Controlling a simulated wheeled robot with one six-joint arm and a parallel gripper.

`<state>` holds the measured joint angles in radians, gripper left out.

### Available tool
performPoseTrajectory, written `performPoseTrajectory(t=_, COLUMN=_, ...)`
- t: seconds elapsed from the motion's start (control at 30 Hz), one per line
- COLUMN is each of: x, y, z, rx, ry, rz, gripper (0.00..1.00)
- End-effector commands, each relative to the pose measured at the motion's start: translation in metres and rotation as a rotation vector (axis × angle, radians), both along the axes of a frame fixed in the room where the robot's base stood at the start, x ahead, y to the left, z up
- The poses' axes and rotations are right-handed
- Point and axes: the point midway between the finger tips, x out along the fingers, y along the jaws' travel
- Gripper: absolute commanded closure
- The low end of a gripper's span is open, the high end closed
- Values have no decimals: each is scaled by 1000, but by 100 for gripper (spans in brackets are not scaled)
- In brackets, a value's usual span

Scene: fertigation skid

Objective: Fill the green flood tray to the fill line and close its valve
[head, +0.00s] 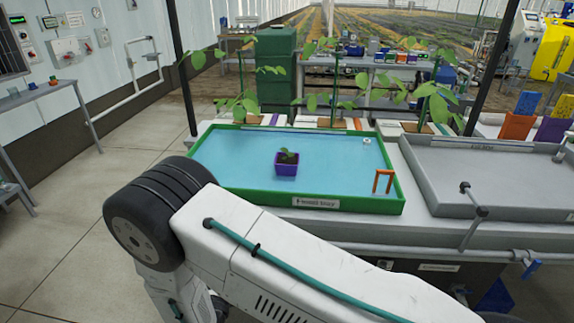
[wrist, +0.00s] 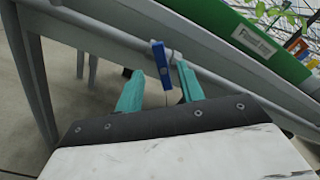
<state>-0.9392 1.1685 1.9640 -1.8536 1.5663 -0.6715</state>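The green flood tray (head: 398,203) stands on the bench in the middle of the head view, with light blue water spread across its floor. An orange frame-shaped piece (head: 383,181) stands at its front right corner. I cannot make out a fill line. The wrist view shows the tray's green wall (wrist: 235,30) and a blue valve lever (wrist: 161,64) on the pipe below it. My gripper (wrist: 160,84) is open, with its teal fingers apart and the lever showing between and just beyond their tips. I cannot tell whether they touch. My gripper is out of the head view.
A purple pot with a seedling (head: 287,168) stands in the water. A grey tray (head: 490,175) is to the right, with a pipe (head: 472,228) and another blue lever (head: 531,267) at its front. Bench pipes and legs (wrist: 35,80) are close to my gripper. Floor at left is clear.

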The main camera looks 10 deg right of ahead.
Motion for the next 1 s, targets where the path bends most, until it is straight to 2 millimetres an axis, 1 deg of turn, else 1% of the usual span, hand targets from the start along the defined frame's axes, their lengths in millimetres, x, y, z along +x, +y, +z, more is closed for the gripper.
performPoseTrajectory(t=0.47, x=0, y=0, z=0, rx=0, ry=0, rz=0, gripper=62)
performPoseTrajectory(t=0.53, x=-2, y=-4, z=-6, rx=-2, ry=1, rz=-1, gripper=62)
performPoseTrajectory(t=0.6, x=-5, y=-12, z=-17, rx=-4, ry=1, rz=-1, gripper=62)
performPoseTrajectory(t=0.67, x=-6, y=-15, z=-21, rx=0, ry=-2, rz=-1, gripper=62)
performPoseTrajectory(t=0.77, x=1, y=-17, z=-20, rx=3, ry=-4, rz=-2, gripper=62)
performPoseTrajectory(t=0.87, x=15, y=-22, z=-20, rx=3, ry=-4, rz=-5, gripper=62)
performPoseTrajectory(t=1.0, x=37, y=-31, z=-20, rx=3, ry=-3, rz=-4, gripper=62)
